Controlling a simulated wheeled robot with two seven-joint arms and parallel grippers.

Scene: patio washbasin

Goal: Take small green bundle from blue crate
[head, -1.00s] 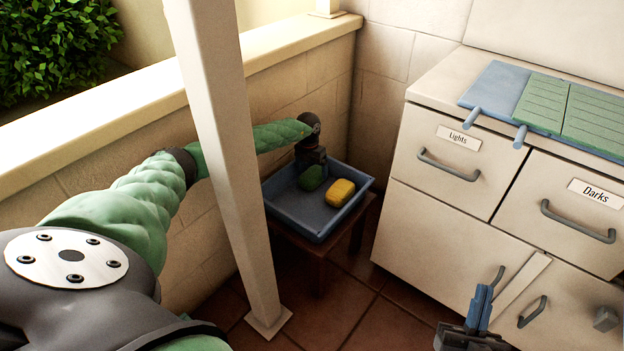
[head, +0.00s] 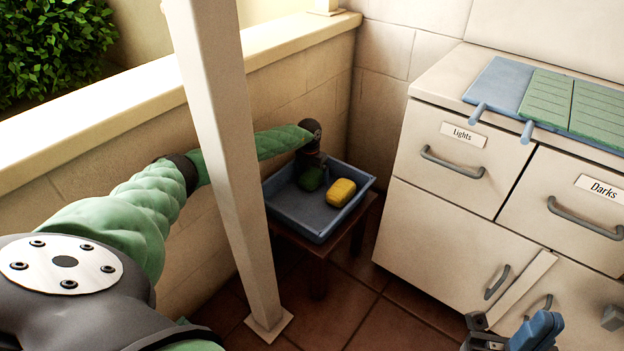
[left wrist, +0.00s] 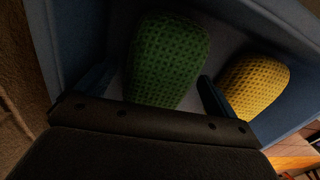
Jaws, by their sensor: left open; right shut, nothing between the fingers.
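The blue crate (head: 298,211) stands on a small dark table in the corner. The small green bundle (head: 312,178) lies inside it, partly covered by my left gripper (head: 311,167), which reaches down from above. In the left wrist view the green bundle (left wrist: 166,60) lies between the two open fingers of my left gripper (left wrist: 153,90). A finger stands on each side of it; I cannot tell whether they touch it. My right gripper (head: 515,338) is at the bottom right, away from the crate, shut and empty.
A yellow bundle (head: 341,192) lies in the crate just right of the green one. A white post (head: 222,150) stands in front of my left arm. A low wall (head: 75,190) runs behind; a cabinet (head: 440,225) with drawers stands to the right.

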